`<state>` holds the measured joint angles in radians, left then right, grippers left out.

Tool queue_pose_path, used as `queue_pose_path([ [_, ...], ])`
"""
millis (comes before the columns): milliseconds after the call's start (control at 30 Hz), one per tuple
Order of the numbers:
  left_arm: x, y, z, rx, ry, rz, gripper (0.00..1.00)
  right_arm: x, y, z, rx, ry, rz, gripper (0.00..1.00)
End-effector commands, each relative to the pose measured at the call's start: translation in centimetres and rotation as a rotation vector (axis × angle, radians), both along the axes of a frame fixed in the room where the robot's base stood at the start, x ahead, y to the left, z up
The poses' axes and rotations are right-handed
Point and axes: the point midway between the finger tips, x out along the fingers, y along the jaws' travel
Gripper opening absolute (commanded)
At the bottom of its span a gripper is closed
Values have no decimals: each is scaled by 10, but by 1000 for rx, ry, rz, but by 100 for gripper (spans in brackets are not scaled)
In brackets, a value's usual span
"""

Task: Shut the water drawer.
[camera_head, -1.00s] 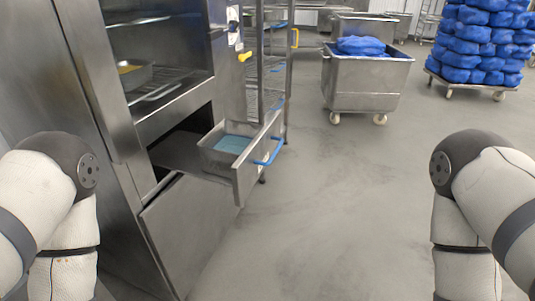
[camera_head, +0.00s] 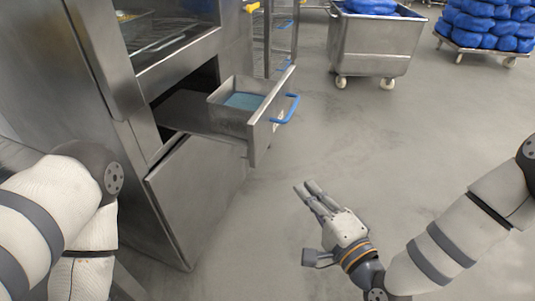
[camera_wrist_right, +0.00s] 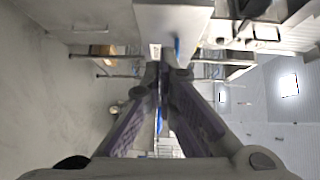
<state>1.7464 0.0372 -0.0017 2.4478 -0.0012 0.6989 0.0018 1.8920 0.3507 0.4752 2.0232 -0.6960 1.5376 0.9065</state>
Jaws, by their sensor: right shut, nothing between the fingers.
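The water drawer (camera_head: 262,133) is pulled out of the steel cabinet (camera_head: 198,195), with a blue handle (camera_head: 287,108) on its front. Inside it sits a steel pan with blue water (camera_head: 244,101). My right gripper (camera_head: 309,188) is shut and empty, over the floor in front of the drawer and below and to the right of its handle in the head view. It touches nothing there. In the right wrist view its fingers (camera_wrist_right: 158,75) come together ahead of the camera. My left arm shows at the left edge, but its gripper is out of the picture.
An open compartment with a rack (camera_head: 160,35) is above the drawer. A wheeled steel cart (camera_head: 375,45) with blue bags stands behind, and a pallet of blue bags (camera_head: 488,22) is at the back right. The grey floor between is free.

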Motion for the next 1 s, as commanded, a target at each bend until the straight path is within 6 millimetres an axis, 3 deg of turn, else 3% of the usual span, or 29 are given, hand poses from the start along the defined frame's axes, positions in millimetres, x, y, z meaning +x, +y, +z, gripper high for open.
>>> queue_pose_path([
  [100,0,0,0,0,1,-1,28,13,2,11,40,-31,-10,0],
  [567,-6,0,-7,0,20,-1,28,96,46,10,34,-25,-8,0],
  [733,-4,0,-5,-1,14,-1,28,102,73,11,33,-26,-7,0],
  [1000,-4,0,-5,-1,14,-1,28,106,83,10,32,-24,-7,0],
])
